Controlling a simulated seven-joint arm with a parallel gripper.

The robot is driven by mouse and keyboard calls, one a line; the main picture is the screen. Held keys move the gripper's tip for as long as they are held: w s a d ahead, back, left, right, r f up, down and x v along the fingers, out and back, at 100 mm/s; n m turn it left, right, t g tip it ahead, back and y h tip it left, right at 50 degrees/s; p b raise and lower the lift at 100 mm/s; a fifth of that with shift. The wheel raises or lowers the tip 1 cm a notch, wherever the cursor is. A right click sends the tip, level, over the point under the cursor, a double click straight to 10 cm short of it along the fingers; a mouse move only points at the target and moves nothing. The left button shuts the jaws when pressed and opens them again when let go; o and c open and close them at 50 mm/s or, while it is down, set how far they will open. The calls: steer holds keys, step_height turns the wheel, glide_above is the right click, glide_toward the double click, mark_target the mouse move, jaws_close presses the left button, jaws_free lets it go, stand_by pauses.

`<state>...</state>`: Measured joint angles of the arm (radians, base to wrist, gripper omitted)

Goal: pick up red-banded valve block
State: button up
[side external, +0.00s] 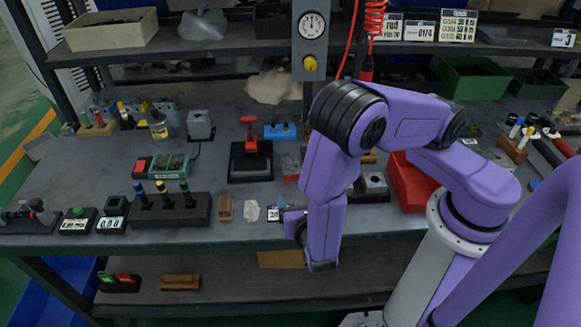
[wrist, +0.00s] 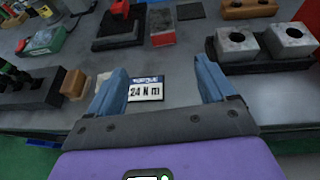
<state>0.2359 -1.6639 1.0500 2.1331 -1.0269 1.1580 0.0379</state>
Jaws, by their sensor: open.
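In the wrist view my gripper (wrist: 160,72) is open, its two blue fingers wide apart with nothing held between them. A label reading "24 N m" (wrist: 146,89) lies on the bench beyond and between the fingertips. Two grey blocks with round holes in their tops, a left one (wrist: 236,46) and a right one (wrist: 291,40), sit on a black base to the upper right of the fingers. I cannot make out a red band on either. In the side view a grey block (side external: 374,184) shows right of my arm; another grey block (side external: 199,125) stands at the back left.
A red-handled fixture on a black base (side external: 250,163) stands behind my gripper. A black rack with coloured pegs (side external: 168,209) and a small wooden block (side external: 224,208) are at the left front. A red bin (side external: 409,185) stands right of my arm.

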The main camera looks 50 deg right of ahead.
glide_toward(292, 170)
steer(key=x, duration=0.3)
steer(key=shift+w+f, duration=0.35)
steer(key=shift+f, duration=0.05)
steer(key=shift+d+r+x, duration=0.1)
steer(key=shift+x, duration=1.25)
steer(key=shift+d+r+x, duration=0.1)
steer(key=shift+d+x, duration=0.05)
steer(key=shift+x, duration=1.2)
steer(key=shift+s, duration=0.1)
steer(key=c, duration=1.3)
steer(key=shift+c, duration=0.2)
steer(key=shift+r, duration=0.15)
